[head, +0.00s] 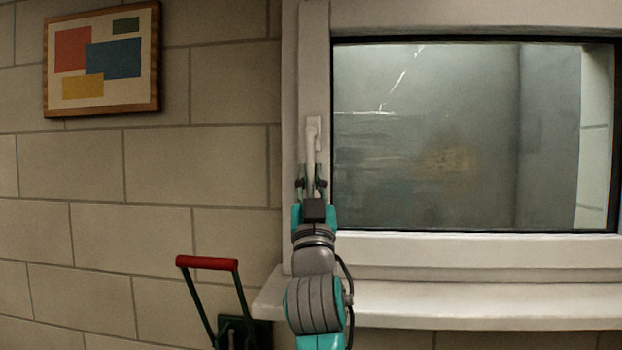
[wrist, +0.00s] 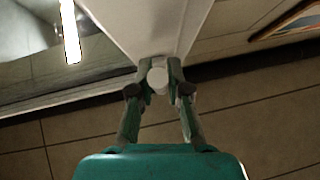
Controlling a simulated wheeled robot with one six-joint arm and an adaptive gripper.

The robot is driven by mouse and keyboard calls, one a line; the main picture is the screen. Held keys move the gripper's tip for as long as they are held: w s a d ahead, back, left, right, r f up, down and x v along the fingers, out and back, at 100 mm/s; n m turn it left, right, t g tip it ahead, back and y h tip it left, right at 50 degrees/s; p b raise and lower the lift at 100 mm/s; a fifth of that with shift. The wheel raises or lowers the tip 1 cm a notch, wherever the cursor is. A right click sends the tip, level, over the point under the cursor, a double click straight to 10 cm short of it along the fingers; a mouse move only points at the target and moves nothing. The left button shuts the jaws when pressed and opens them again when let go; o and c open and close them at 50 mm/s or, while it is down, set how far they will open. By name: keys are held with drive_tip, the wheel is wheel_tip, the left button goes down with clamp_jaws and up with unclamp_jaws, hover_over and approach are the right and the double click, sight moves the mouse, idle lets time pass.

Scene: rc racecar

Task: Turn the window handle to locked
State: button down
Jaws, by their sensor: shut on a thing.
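The white window handle (head: 311,145) is on the left side of the window frame in the head view. Its lever hangs straight down from its mount. My gripper (head: 312,180) is at the lower end of the lever, with a finger on each side. In the wrist view the round white end of the handle (wrist: 157,80) sits between the two fingertips of my gripper (wrist: 158,78), which are shut on it. The upper part of the handle is hidden in the wrist view.
The window pane (head: 430,140) is right of the handle, with a white sill (head: 470,303) below it. A red-gripped bar (head: 207,263) on dark green supports stands at the lower left. A framed picture (head: 102,58) hangs on the block wall at the upper left.

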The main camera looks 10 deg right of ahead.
drive_tip(key=c, duration=1.1)
unclamp_jaws()
drive_tip(key=v, duration=1.2)
drive_tip(key=shift+a, duration=0.1)
